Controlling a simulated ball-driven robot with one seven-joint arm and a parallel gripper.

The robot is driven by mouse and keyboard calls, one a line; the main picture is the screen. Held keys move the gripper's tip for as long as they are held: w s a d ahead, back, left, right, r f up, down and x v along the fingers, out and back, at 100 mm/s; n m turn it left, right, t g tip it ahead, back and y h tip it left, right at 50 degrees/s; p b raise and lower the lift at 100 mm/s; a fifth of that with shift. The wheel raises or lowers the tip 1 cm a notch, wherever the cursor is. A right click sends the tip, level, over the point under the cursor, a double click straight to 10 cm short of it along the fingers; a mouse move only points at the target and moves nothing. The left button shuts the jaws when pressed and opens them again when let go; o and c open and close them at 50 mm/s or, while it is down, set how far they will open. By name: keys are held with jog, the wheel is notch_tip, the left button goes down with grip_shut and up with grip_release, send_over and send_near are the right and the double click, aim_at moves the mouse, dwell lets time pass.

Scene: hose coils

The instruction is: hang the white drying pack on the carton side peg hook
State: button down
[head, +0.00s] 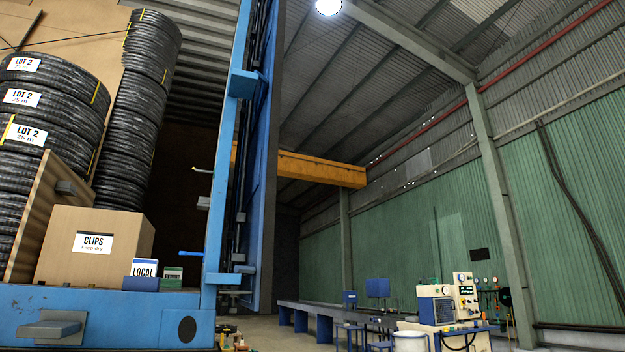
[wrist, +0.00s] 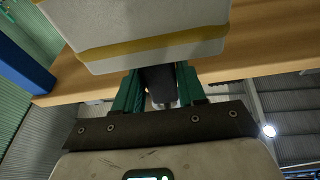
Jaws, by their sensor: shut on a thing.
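In the wrist view my gripper (wrist: 158,82) has green fingers closed on a dark piece at the edge of a white pack with a yellow band (wrist: 150,22). The pack fills the top of that view, partly cut off, and hides what lies behind it. Neither gripper nor pack shows in the head view. I cannot tell which is the carton side peg hook.
Black hose coils (head: 50,95) stand stacked behind the carton marked CLIPS. A LOCAL box (head: 144,276) and an EXPORT box (head: 172,278) sit beside it on the blue platform (head: 110,315). A wood-coloured surface (wrist: 265,58) passes close behind the pack in the wrist view.

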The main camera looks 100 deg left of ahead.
jog(key=shift+s+d+r+p, duration=0.1)
jog(key=shift+s+d+p, duration=0.3)
jog(key=shift+s+d, duration=0.35)
jog(key=shift+s+d+p, duration=0.35)
jog(key=shift+s+d, duration=0.1)
jog(key=shift+s, duration=0.5)
jog(key=shift+s, duration=0.1)
jog(key=r+p+v, duration=0.1)
jog(key=p+v, duration=0.1)
jog(key=v, duration=0.4)
jog(key=shift+r, duration=0.4)
jog(key=shift+d, duration=0.1)
